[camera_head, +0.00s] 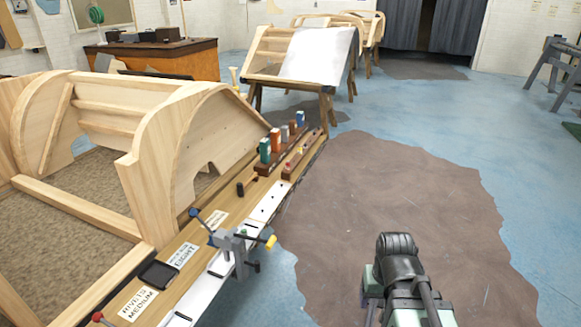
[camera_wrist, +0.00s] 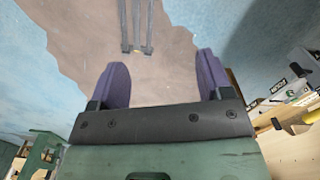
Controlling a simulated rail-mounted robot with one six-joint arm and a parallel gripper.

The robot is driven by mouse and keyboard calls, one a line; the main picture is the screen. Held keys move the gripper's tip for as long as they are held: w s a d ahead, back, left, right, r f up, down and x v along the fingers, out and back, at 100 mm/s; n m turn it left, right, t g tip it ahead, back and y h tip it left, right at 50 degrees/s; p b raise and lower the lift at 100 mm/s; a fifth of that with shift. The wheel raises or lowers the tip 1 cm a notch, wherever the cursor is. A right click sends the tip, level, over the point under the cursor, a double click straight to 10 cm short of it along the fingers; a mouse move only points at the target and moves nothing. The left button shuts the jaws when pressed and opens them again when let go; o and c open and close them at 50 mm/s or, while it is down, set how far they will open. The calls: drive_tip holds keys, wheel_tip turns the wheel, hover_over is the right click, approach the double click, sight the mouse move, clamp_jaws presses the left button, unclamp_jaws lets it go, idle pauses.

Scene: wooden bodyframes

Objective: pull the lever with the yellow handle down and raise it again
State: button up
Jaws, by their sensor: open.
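The lever's yellow handle (camera_head: 270,241) sticks out to the right from a grey clamp-like device (camera_head: 234,246) at the bench's front edge. A bar with a dark blue end (camera_head: 195,213) reaches from the device to the upper left. My gripper (camera_wrist: 163,78) shows in the wrist view with two purple fingers wide apart and nothing between them. It points at open floor, away from the lever. The head view does not clearly show my fingers.
The wooden bench (camera_head: 192,238) bears label cards, a black tray (camera_head: 158,274), a red-knobbed lever (camera_head: 98,317) and a rack of coloured blocks (camera_head: 270,160). A large wooden bodyframe (camera_head: 190,140) stands behind it.

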drive_tip(key=w+a+f+y+b, duration=0.1)
drive_tip(key=w+a+f+b, duration=0.2)
drive_tip(key=a+f+b, duration=0.15)
drive_tip(key=n+t+y+b, duration=0.4)
drive_tip(key=n+y, duration=0.8)
drive_tip(key=n, duration=0.3)
approach(271, 241)
drive_tip(key=a, duration=0.1)
drive_tip(key=b+x, duration=0.1)
drive_tip(key=x, duration=0.2)
drive_tip(key=b+x, duration=0.1)
drive_tip(key=x, duration=0.3)
drive_tip(key=b+x, duration=0.1)
drive_tip(key=x, duration=0.2)
drive_tip(key=shift+w+f+b, duration=0.3)
drive_tip(key=shift+w+f, duration=0.05)
drive_tip(key=shift+f, duration=0.05)
drive_tip(key=shift+w+a, duration=0.1)
drive_tip(key=shift+a, duration=0.3)
